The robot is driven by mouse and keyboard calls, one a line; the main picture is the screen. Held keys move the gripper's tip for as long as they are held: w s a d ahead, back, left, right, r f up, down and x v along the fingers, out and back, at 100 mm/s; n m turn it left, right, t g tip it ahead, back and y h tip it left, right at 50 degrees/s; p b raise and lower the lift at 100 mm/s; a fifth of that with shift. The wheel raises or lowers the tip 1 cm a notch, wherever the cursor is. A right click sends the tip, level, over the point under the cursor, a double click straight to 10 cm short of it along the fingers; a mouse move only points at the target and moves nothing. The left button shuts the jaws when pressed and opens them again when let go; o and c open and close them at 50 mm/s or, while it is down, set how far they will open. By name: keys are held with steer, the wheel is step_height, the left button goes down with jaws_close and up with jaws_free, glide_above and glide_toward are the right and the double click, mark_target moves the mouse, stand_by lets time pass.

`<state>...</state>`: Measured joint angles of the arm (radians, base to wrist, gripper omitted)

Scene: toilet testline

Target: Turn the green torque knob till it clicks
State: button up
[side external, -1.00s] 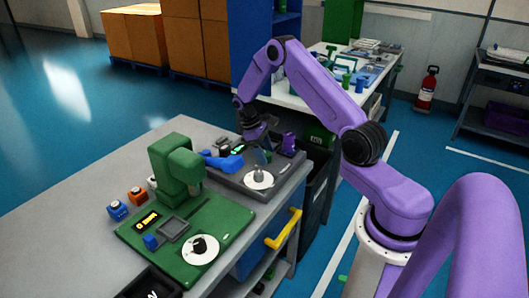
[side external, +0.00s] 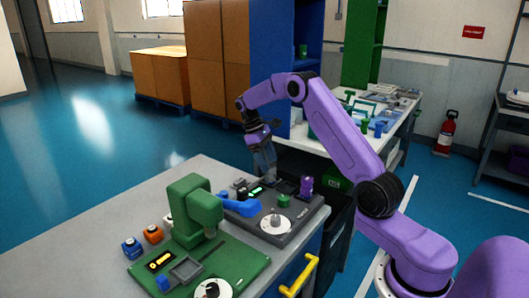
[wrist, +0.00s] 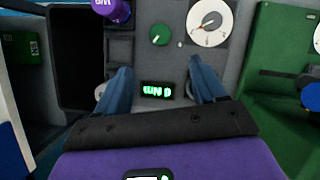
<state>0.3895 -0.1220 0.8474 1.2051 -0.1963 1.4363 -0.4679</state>
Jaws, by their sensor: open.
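The small round green torque knob (wrist: 160,34) has a white pointer line. It sits on the grey station between the white dial and the purple part, and in the side view (side external: 284,200) it stands just in front of my gripper. My gripper (wrist: 160,68) is open and empty, its two blue-grey fingers spread either side of the lit green display (wrist: 157,90). In the wrist view the knob lies beyond the fingertips, outside the jaws. The gripper also shows in the side view (side external: 269,179), above the back of the grey station (side external: 303,218).
A white dial (wrist: 210,22) with a red needle is close to the knob. A purple part (side external: 306,187) stands behind it, and a blue lever (side external: 240,206) is to the left. A green station (side external: 240,262) is nearer the camera. A dark open bin (wrist: 80,60) borders the station.

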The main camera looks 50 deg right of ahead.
steer(key=shift+v, duration=1.45)
